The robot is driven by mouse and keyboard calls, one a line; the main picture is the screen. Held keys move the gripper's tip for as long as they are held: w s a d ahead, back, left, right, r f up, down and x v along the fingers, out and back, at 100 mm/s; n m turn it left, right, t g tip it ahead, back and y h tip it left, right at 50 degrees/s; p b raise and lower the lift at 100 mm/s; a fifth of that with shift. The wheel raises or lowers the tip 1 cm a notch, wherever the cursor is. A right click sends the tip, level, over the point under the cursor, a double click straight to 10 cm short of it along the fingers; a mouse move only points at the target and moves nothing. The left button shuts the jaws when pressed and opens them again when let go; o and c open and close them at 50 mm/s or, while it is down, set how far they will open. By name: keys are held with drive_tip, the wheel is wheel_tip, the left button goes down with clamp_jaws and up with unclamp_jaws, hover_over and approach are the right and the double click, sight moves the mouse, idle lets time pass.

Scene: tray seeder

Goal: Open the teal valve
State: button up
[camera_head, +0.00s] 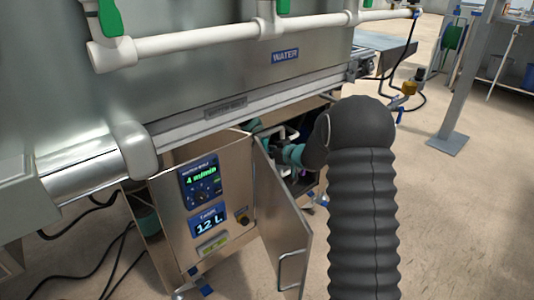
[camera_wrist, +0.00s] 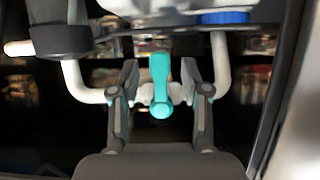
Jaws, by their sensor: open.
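The teal valve (camera_wrist: 160,92) shows in the wrist view as an upright teal lever with a rounded near end, on a white pipe (camera_wrist: 88,94). My gripper (camera_wrist: 160,74) is open, with one finger on each side of the lever. Gaps show between the fingers and the lever, so it is not gripped. In the head view my dark sleeved arm reaches into the open steel cabinet (camera_head: 217,180) under the machine. The arm and cabinet door hide the valve and my fingertips there; I cannot tell the valve from other teal parts inside.
The cabinet door (camera_head: 283,225) stands open close to the left of my arm. In the wrist view, a dark round fitting (camera_wrist: 62,41) and a blue cap (camera_wrist: 225,17) sit near the pipe. Dark cables (camera_head: 110,240) lie on the floor at left.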

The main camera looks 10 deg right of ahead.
drive_tip(key=shift+w+a+f, duration=0.1)
drive_tip(key=shift+w+a, duration=0.1)
drive_tip(key=shift+w, duration=0.1)
clamp_jaws()
